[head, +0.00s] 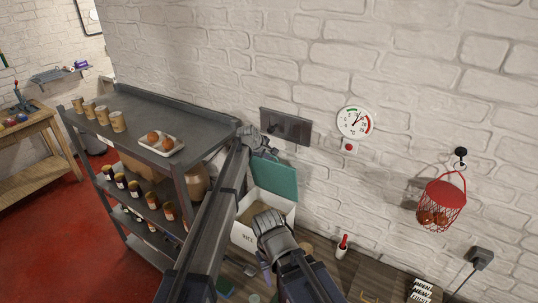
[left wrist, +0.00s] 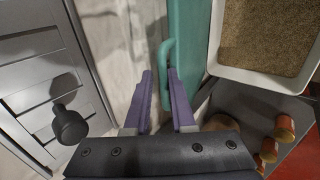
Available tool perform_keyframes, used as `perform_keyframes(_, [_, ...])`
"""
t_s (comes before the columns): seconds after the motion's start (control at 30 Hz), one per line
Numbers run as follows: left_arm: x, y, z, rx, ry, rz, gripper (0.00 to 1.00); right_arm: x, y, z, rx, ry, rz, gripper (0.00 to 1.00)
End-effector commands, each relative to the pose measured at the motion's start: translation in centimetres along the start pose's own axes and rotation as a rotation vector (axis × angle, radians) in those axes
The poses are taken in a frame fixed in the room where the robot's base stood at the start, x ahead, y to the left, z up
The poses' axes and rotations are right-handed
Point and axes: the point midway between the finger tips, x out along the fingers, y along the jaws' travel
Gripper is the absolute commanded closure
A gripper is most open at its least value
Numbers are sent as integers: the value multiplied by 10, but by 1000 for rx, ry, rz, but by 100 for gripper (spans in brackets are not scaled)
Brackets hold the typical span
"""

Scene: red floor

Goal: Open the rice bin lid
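The white rice bin (head: 245,237) stands between the shelf and the wooden counter. Its teal lid (head: 277,180) is raised and leans up toward the wall; it also shows in the left wrist view (left wrist: 200,35). Rice (left wrist: 262,40) is visible inside the bin. My left gripper (head: 262,150) is at the lid's upper left edge. In the left wrist view its purple fingers (left wrist: 160,75) are apart, with the teal lid handle (left wrist: 166,60) between them and a gap on its left side. My right gripper (head: 268,222) is over the bin's front opening; its fingertips are hidden.
A grey shelf (head: 205,125) with jars and a tray of eggs stands left of my left arm. A dark wall plate with a knob (head: 286,126) is just behind the lid. A counter (head: 365,275) is at lower right. A red basket (head: 440,200) hangs on the wall.

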Motion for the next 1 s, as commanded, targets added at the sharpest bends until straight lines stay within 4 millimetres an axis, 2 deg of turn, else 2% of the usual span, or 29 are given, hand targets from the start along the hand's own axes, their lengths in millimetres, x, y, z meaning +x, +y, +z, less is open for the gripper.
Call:
perform_keyframes(0.17, [-5, -1, 2, 2, -3, -8, 58, -4, 0, 0, 2, 0, 0, 50])
perform_keyframes(0.27, [-19, 0, 2, 2, -3, -7, 58, -15, 1, 1, 7, 0, -1, 50])
perform_keyframes(0.47, [-62, 1, 3, 2, 0, -1, 58, -48, 4, 3, 25, -1, -3, 50])
perform_keyframes(0.53, [-68, -17, 3, 0, 1, 0, 58, -40, 3, 3, 26, -1, -3, 50])
perform_keyframes(0.7, [-94, -48, 4, -1, 1, 2, 58, -40, 3, 3, 26, -1, -3, 50])
perform_keyframes(1.0, [-125, -84, 2, 0, 1, 3, 58, -40, 3, 3, 26, -1, -3, 50])
